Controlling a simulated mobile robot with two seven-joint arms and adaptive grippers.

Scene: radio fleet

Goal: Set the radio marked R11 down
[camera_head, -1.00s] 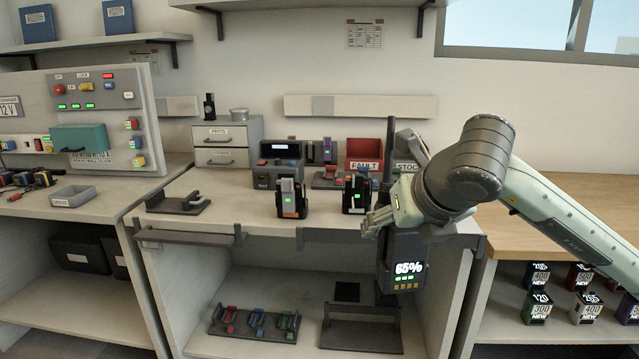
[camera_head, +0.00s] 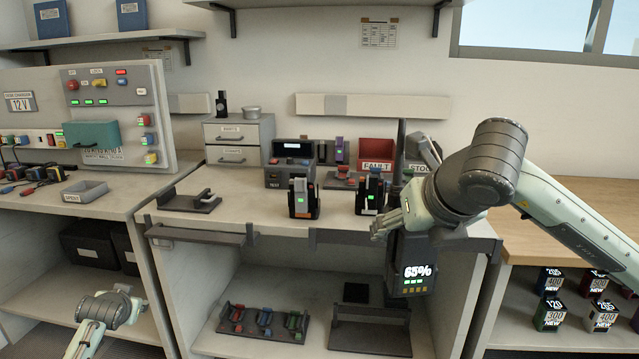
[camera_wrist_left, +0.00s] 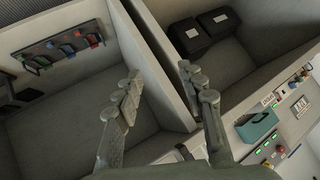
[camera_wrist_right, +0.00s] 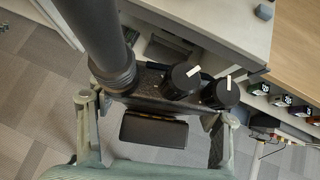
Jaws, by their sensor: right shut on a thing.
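A dark radio (camera_head: 413,262) with a lit 65% display hangs upright from my right gripper (camera_head: 392,226), in front of the bench's front edge. In the right wrist view the radio's top (camera_wrist_right: 150,88) shows a thick antenna and two black knobs, with a finger at each side. I cannot read an R11 mark.
The bench top (camera_head: 250,215) is clear at front left, beside a dark bracket (camera_head: 190,202). The lower shelf holds a rack of coloured tools (camera_head: 264,323) and an empty dark stand (camera_head: 370,330). A red FAULT bin (camera_head: 377,151) stands at the back.

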